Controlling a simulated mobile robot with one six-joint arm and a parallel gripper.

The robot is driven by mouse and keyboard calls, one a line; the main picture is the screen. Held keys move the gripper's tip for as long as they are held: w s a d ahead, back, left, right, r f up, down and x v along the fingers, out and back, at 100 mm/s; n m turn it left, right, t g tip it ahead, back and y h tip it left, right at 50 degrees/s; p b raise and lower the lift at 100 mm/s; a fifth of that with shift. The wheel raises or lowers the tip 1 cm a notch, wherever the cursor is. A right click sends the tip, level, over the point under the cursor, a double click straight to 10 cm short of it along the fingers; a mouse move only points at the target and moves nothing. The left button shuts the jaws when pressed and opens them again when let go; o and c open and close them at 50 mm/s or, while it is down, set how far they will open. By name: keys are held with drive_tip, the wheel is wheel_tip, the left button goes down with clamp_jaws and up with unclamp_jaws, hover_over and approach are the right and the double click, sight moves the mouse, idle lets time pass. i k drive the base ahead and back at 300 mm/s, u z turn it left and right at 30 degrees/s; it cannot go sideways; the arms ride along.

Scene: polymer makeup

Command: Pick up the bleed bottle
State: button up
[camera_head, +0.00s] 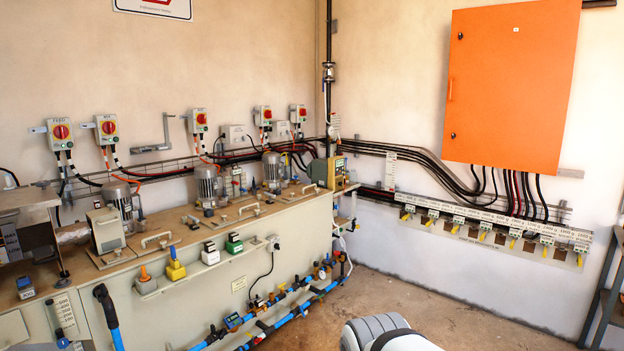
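I cannot pick out a bleed bottle for sure in this view. Small items stand along the front of the long tank unit (195,302): a yellow one (175,268), a white one (210,253) and a green one (234,243). They are too small to identify. A rounded grey and white part of my own arm shows at the bottom edge, right of centre. My gripper's fingers are not in view.
Blue pipes (290,314) with valves run low along the tank's front. An orange cabinet (512,85) hangs on the right wall above a row of yellow-handled valves (485,232). A grey metal frame (606,290) stands at the right edge. The floor (450,312) between is clear.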

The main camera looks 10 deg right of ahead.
sight(353, 176)
drive_tip(key=z, duration=0.1)
drive_tip(key=i, duration=0.65)
drive_tip(key=z, duration=0.35)
drive_tip(key=i, duration=1.95)
drive_tip(key=z, duration=0.75)
drive_tip(key=i, duration=3.55)
drive_tip(key=z, duration=0.05)
